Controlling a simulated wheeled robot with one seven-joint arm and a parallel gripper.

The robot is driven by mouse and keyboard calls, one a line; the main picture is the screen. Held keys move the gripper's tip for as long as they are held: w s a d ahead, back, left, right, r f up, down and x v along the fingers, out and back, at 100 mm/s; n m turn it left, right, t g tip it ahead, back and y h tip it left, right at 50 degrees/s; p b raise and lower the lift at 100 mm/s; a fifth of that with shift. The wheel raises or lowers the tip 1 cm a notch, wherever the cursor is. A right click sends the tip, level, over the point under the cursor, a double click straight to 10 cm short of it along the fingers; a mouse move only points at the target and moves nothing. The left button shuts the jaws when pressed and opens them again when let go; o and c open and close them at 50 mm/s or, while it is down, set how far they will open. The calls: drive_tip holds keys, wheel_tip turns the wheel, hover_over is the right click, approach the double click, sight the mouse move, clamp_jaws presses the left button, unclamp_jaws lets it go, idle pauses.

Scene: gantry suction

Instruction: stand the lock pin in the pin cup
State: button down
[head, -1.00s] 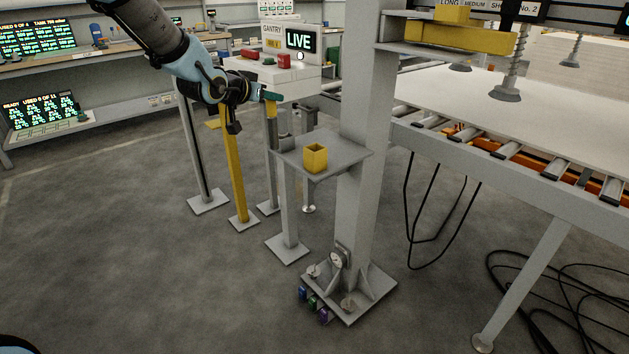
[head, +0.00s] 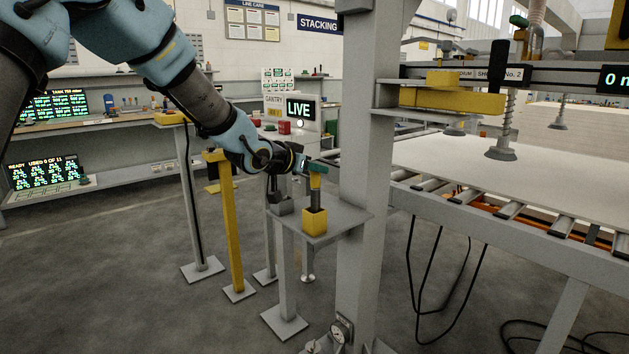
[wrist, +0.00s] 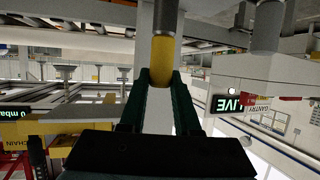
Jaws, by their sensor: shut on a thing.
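The lock pin (head: 316,195) is a grey metal rod with a yellow grip at its top. My gripper (head: 316,171) is shut on the yellow grip, and the pin hangs about upright below it. In the wrist view the green fingers (wrist: 161,92) close on the yellow part of the pin (wrist: 163,58). The yellow square pin cup (head: 314,222) stands on the small grey shelf (head: 345,219) by the post. In the head view the pin's lower end is at the cup's mouth; I cannot tell whether it is inside or just above or behind.
A grey post (head: 365,150) rises right beside the shelf. A yellow stand (head: 236,230) is to the left. The control box with the LIVE display (head: 298,108) is behind my gripper. The roller table with a pale sheet (head: 500,165) lies to the right.

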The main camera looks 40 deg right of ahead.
drive_tip(key=shift+f, duration=1.1)
drive_tip(key=shift+f, duration=0.2)
drive_tip(key=c, duration=0.6)
unclamp_jaws()
drive_tip(key=shift+r, duration=0.2)
drive_tip(key=v, duration=1.2)
